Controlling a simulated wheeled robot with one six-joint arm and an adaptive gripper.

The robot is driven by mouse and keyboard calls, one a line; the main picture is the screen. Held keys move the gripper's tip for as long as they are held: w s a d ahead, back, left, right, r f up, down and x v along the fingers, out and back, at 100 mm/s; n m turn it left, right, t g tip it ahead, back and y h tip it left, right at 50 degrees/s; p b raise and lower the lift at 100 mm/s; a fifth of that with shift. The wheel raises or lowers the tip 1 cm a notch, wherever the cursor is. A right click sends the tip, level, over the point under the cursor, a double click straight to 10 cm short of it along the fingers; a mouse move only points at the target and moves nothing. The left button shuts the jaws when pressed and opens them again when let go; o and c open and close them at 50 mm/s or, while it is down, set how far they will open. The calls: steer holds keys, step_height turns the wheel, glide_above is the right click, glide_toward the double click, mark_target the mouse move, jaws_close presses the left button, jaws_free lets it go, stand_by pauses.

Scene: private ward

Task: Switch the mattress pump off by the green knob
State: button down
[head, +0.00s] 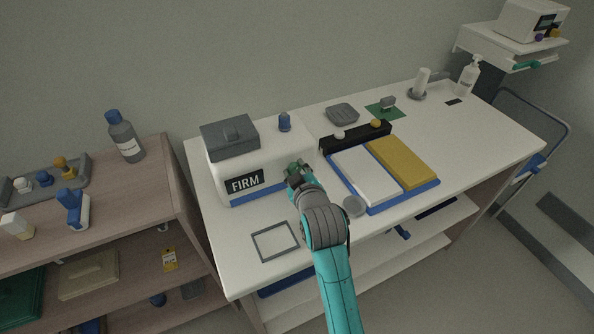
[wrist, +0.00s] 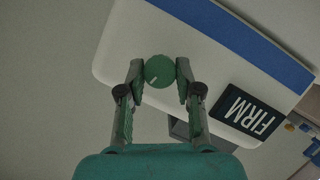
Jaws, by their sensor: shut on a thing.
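The mattress pump (head: 222,178) is a white box with a blue stripe and a black "FIRM" label, on the white table. In the wrist view the pump (wrist: 130,40) fills the upper middle, upside down. The green knob (wrist: 159,71) on its front face is round with a pale pointer line. My gripper (wrist: 160,76) has a finger on each side of the knob and is shut on it. In the head view my gripper (head: 297,170) is at the right part of the pump's front and mostly hides the knob.
A grey lidded box (head: 230,137) and a blue-capped item (head: 285,122) are on top of the pump. A blue tray (head: 405,203) with white and yellow panels lies to the right. An empty square frame (head: 275,241) lies in front. A wooden shelf unit (head: 150,185) stands left.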

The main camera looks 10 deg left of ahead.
steer(key=shift+s+f+n+t+h, duration=0.1)
steer(key=shift+n+t+h, duration=0.4)
steer(key=shift+n, duration=0.6)
steer(key=shift+t, duration=0.3)
steer(key=c, duration=0.8)
jaws_free()
steer(key=v, duration=1.2)
